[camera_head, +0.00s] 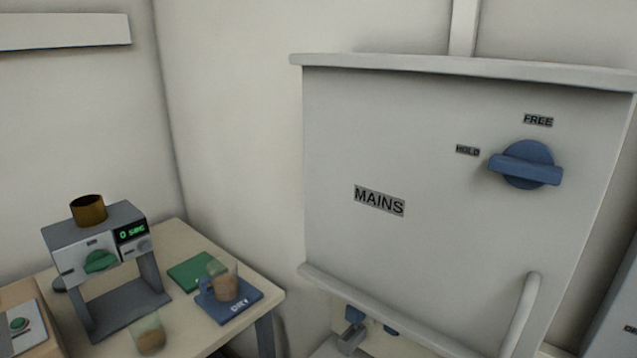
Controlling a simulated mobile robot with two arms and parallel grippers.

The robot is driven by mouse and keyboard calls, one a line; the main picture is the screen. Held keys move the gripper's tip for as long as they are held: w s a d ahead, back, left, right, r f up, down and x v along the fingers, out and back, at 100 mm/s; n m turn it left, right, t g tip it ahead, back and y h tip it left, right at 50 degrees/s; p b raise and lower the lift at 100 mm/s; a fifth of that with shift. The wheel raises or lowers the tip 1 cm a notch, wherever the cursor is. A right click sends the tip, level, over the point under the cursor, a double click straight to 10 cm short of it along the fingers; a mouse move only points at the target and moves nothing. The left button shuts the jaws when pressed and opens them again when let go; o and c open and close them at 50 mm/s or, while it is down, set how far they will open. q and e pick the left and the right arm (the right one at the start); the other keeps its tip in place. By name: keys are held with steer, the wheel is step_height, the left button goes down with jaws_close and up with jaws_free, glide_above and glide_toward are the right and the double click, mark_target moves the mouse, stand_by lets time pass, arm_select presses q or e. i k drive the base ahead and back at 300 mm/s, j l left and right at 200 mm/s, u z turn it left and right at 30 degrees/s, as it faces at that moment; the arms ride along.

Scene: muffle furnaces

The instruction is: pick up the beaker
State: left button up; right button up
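A clear beaker-like vessel (224,284) with brown contents stands upright on the blue mat marked DRY (236,310), on the table at lower left. A blue part shows at its left side. A second clear vessel (149,336) with brown contents stands at the table's front, by the grey stand. I cannot tell which of the two is the beaker meant. Neither of my grippers can be made out in this view.
A grey stand with a green knob and lit display (132,232) carries a brown cup (88,210). A green mat (190,271) lies behind the blue one. A large MAINS cabinet (430,250) fills the right. Small grey and blue parts (353,328), unclear, show beneath it.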

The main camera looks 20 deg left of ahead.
mark_target(145, 325)
steer(key=k+j+u, duration=0.1)
steer(key=u, duration=0.3)
steer(key=k+j+u, duration=0.2)
steer(key=u, duration=0.2)
steer(key=k+j+u, duration=0.15)
steer(key=u, duration=0.3)
